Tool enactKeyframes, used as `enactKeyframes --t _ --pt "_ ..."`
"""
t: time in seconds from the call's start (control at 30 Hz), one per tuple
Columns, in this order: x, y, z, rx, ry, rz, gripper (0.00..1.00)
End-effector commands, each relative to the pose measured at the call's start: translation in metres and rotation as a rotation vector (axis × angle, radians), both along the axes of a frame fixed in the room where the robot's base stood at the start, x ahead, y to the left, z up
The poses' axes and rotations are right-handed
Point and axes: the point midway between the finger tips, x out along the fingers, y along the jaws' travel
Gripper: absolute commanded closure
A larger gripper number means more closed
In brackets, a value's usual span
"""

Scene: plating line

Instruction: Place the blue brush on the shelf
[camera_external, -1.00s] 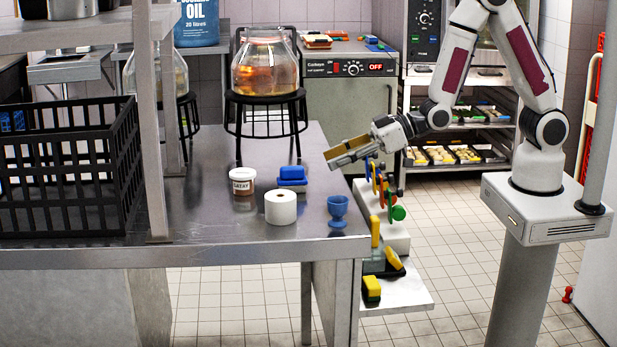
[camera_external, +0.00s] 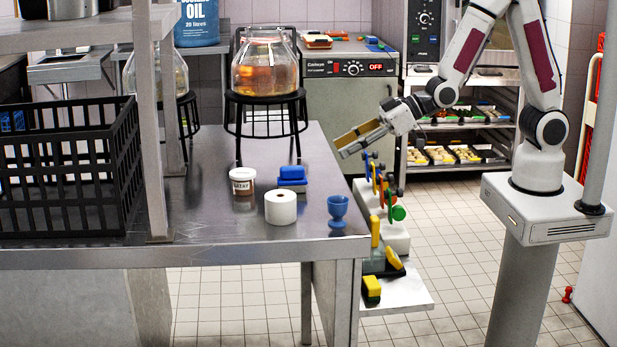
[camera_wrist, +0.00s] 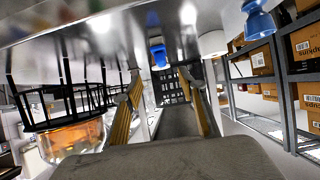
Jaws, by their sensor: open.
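A blue block-shaped object (camera_external: 291,174), which looks like the blue brush, lies on the steel table (camera_external: 215,205) behind the white roll. It also shows in the tilted wrist view (camera_wrist: 158,54), beyond my fingers and apart from them. My gripper (camera_external: 345,145) is above the table's right edge, to the right of the blue object and higher. In the wrist view my gripper's (camera_wrist: 165,95) two fingers are spread, with nothing between them. A grey shelf (camera_external: 85,35) stands above the table at the upper left, with pots on it. I cannot tell whether this is the shelf meant.
A white roll (camera_external: 281,208), a labelled tub (camera_external: 242,181) and a blue egg cup (camera_external: 337,211) stand near the blue object. A glass jar (camera_external: 265,66) sits on a black stand behind. A black crate (camera_external: 70,170) is at left. Colourful utensils (camera_external: 380,185) stand beside the table's right edge.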

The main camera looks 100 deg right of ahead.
Motion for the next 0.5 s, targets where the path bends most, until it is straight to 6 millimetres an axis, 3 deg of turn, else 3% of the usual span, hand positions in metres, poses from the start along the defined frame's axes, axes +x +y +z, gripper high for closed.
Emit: enactKeyframes --t 0.5 --pt "-0.073 0.001 0.050 -0.002 0.180 -0.002 0.59"
